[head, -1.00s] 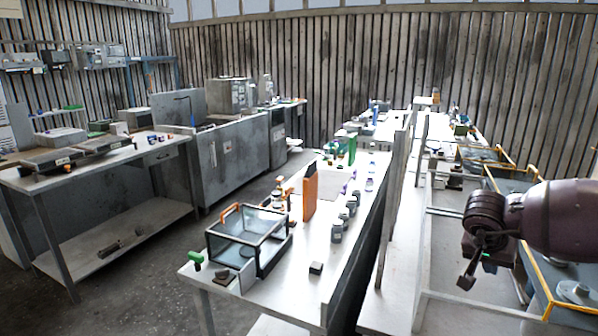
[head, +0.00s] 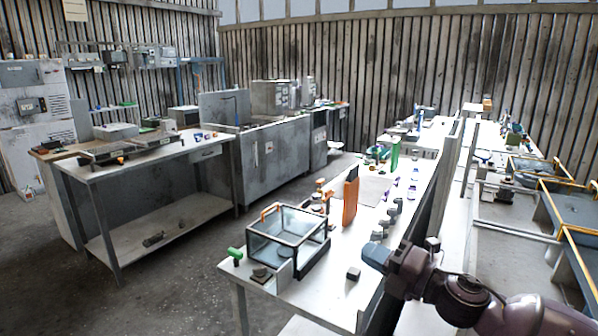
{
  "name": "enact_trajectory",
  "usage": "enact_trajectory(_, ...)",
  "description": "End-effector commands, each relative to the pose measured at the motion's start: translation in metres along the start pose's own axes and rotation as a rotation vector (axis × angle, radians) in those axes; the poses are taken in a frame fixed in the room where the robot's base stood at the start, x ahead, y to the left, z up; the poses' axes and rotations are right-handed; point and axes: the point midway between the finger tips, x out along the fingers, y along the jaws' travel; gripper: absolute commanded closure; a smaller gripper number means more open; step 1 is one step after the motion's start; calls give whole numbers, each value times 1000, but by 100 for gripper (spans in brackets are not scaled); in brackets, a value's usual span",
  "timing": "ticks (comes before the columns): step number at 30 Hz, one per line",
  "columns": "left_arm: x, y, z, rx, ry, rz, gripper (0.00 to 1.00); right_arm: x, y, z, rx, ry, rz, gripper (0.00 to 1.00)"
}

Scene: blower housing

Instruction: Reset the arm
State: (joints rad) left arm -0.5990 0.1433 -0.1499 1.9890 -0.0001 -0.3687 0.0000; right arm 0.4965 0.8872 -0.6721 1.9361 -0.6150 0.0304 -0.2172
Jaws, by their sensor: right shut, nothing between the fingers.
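My right arm (head: 460,298) comes in from the lower right corner and reaches left over the near end of the long white workbench (head: 320,292). My right gripper (head: 376,256) is at the arm's far end, above the bench's right edge. It is shut and empty, and its fingers are hard to make out at this size. A small dark block (head: 353,273) lies on the bench just left of it in the picture. My left gripper and left arm are not in view.
A glass box with a dark frame (head: 288,243) stands on the bench's near end. Behind it are an orange panel (head: 350,200) and several grey jars (head: 384,226). Yellow-edged bins (head: 575,210) stand at right. The floor at lower left is clear.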

Motion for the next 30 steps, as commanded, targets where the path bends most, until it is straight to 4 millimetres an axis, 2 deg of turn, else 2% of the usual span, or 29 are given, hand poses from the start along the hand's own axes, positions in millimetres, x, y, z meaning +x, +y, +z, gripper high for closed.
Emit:
enact_trajectory(1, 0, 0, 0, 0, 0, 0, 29, -4, -11, -2, 153, -72, 8, 100)
enact_trajectory(6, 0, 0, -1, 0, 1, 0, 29, -29, -52, 0, 606, -298, 20, 100)
enact_trajectory(11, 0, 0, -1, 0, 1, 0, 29, -63, -98, -10, 967, -493, 22, 100)
enact_trajectory(15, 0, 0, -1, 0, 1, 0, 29, -100, -139, -28, 1223, -648, 23, 100)
enact_trajectory(23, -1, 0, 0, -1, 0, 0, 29, -180, -202, -78, 1545, -902, 51, 100)
enact_trajectory(30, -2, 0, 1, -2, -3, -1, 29, -259, -245, -139, 1685, -1136, 57, 100)
